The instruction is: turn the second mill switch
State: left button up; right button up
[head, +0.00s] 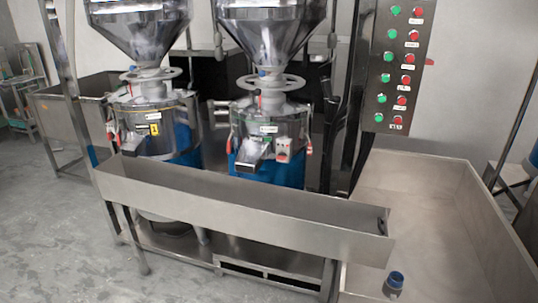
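Two grinding mills with steel hoppers and blue lower bodies stand side by side. The left mill (150,122) has a small yellow label. The right mill (268,128) has a small pale switch box (283,150) with a red mark on its front; its position is too small to tell. A tall control panel (398,50) at the upper right carries several pairs of green and red buttons, each pair with a small label. Neither of my grippers is in view.
A long steel trough (240,210) runs in front of both mills. A wide, shallow metal bin (490,230) stands at the right. A small blue-topped thing (396,279) shows at the bottom, its nature unclear. Grey floor (50,220) is clear at the left.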

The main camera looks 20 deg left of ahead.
aim_at(281, 156)
jog(key=i+l+u, duration=0.1)
jog(key=i+l, duration=0.25)
jog(key=i+l+u, duration=0.1)
jog(key=i+l, duration=0.2)
jog(key=l, duration=0.25)
jog(key=i+l, duration=0.3)
jog(key=l, duration=0.2)
jog(key=i+j+u, duration=0.05)
